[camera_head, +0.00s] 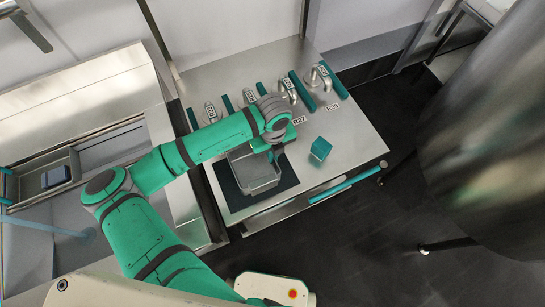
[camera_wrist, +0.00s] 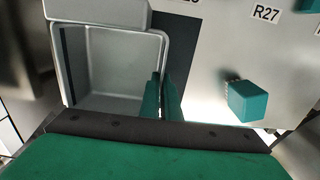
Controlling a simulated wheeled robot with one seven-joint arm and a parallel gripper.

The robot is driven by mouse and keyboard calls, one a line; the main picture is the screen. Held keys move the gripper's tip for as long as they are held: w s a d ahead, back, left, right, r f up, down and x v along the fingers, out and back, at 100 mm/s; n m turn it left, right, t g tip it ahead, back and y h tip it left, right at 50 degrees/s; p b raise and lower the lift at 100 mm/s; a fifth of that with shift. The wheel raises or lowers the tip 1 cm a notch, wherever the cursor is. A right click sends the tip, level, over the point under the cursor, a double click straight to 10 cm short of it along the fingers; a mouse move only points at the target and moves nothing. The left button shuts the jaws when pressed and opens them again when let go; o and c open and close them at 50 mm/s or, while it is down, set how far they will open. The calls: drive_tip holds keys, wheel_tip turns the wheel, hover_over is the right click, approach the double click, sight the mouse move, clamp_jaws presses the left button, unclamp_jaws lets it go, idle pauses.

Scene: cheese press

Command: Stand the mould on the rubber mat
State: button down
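The mould (camera_head: 262,187) is a grey open-topped box, upright and empty inside, over the dark rubber mat (camera_head: 226,183) on the steel table. I cannot tell whether its base touches the mat. In the wrist view the mould (camera_wrist: 110,70) fills the upper left, and a dark strip of the mat (camera_wrist: 176,45) shows to its right. My gripper (camera_wrist: 162,97) has one green finger inside the mould's right wall and one outside, closed on that wall. In the head view my gripper (camera_head: 275,155) is partly hidden by my wrist.
Metal taps (camera_head: 318,77) and teal bars (camera_head: 302,91) line the back. A sink (camera_head: 60,177) lies left; a large steel vat (camera_head: 485,120) stands right.

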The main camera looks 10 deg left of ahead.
drive_tip(key=shift+f, duration=0.9)
drive_tip(key=shift+f, duration=0.1)
drive_tip(key=c, duration=2)
unclamp_jaws()
